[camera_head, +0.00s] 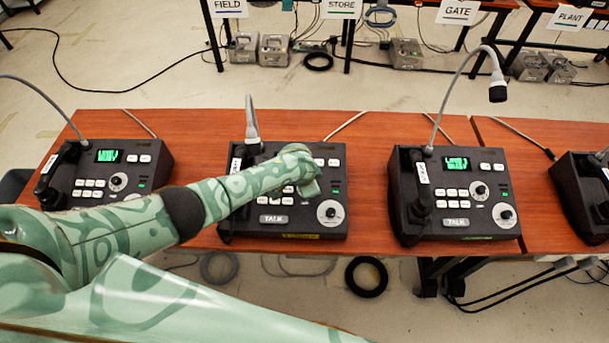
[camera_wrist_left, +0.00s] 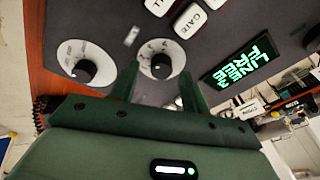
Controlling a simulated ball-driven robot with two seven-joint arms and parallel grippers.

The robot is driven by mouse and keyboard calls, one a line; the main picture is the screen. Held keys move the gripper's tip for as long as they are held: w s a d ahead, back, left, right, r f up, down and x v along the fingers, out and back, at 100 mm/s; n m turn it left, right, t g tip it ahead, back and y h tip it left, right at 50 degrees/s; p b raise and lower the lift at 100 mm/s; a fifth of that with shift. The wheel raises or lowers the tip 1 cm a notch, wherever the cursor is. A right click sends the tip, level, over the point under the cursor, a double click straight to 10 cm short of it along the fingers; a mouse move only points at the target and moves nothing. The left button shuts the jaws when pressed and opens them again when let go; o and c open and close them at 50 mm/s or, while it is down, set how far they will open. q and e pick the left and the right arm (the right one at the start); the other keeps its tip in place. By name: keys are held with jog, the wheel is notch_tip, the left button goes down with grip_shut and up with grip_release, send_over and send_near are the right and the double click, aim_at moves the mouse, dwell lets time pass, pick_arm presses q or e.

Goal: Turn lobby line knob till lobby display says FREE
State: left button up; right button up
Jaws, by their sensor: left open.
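My left gripper (camera_head: 309,187) is over the second phone from the left (camera_head: 255,224), and its hand hides that phone's display and upper knob in the head view. In the left wrist view, the open fingers of the gripper (camera_wrist_left: 159,88) stand on either side of a black knob (camera_wrist_left: 161,66) on a white dial; I cannot tell whether they touch it. The phone's green display (camera_wrist_left: 240,70) there reads LINE, an unclear mark, and FREE. The phone's other, larger-dialled knob (camera_wrist_left: 84,71) is left of the gripper. My right gripper is not in view.
A phone (camera_head: 150,182) stands to the left, another (camera_head: 455,205) to the right with a lit display and gooseneck microphone, and a fourth (camera_head: 585,195) at the right edge. The second phone has a TALK bar (camera_head: 273,219) and its own gooseneck (camera_head: 252,125). Bare wooden table (camera_head: 370,175) separates them.

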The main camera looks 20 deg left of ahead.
pick_arm(q)
jog(key=p+v, duration=0.7)
jog(key=v, duration=0.8)
jog(key=shift+r, duration=0.2)
jog(key=shift+s, duration=0.1)
